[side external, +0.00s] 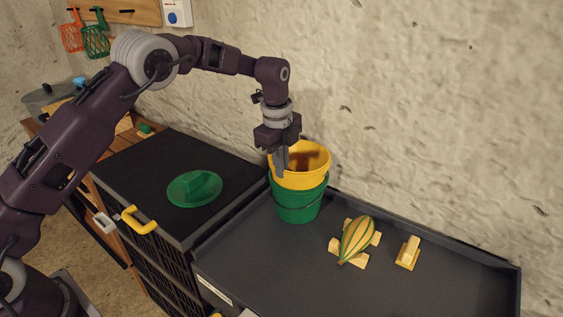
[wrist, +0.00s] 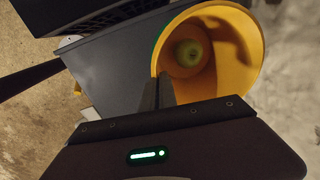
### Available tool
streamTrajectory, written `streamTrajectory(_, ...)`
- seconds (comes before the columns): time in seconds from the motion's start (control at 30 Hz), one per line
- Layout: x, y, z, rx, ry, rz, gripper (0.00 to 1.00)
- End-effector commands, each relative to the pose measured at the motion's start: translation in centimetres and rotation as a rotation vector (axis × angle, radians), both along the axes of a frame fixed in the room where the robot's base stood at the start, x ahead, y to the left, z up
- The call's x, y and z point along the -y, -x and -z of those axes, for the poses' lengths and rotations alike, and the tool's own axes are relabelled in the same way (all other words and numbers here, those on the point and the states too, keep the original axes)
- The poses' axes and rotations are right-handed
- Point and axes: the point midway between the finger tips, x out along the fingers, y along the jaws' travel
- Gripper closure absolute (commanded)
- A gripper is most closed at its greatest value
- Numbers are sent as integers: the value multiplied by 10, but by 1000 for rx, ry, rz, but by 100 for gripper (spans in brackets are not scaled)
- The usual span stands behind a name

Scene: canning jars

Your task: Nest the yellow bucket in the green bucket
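The yellow bucket (side external: 316,158) sits upright inside the mouth of the green bucket (side external: 298,206), its upper part standing above the green rim. The green bucket stands at the tray's back left corner. My gripper (side external: 281,172) points down at the near left rim of the yellow bucket. In the wrist view the fingers (wrist: 158,90) are close together at the wall of the yellow bucket (wrist: 250,40), apparently pinching it. A round yellow-green thing (wrist: 189,52) shows deep inside the bucket. Only a sliver of green shows beside the yellow rim there.
The grey tray (side external: 260,270) also holds a striped yellow-green balloon-shaped thing (side external: 357,238) on pale yellow pieces and a small yellow block piece (side external: 408,252). A green lid-like dish (side external: 195,188) lies on the black top at left. A rough wall rises behind. The tray's front is clear.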

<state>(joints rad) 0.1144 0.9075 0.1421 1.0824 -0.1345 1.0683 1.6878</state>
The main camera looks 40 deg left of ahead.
Motion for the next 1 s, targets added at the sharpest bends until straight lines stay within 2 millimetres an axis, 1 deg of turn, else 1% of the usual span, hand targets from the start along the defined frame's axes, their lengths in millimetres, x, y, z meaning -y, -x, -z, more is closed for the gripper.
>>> streamTrajectory(0.4, 0, 0, 24, 1, 0, 1, 100)
streamTrajectory(0.73, 0, 0, 27, 1, 0, 1, 100)
streamTrajectory(0.8, 0, 0, 27, 1, 0, 1, 84)
streamTrajectory(0.87, 0, 0, 27, 1, 0, 1, 72)
streamTrajectory(1.0, 0, 0, 27, 1, 0, 1, 72)
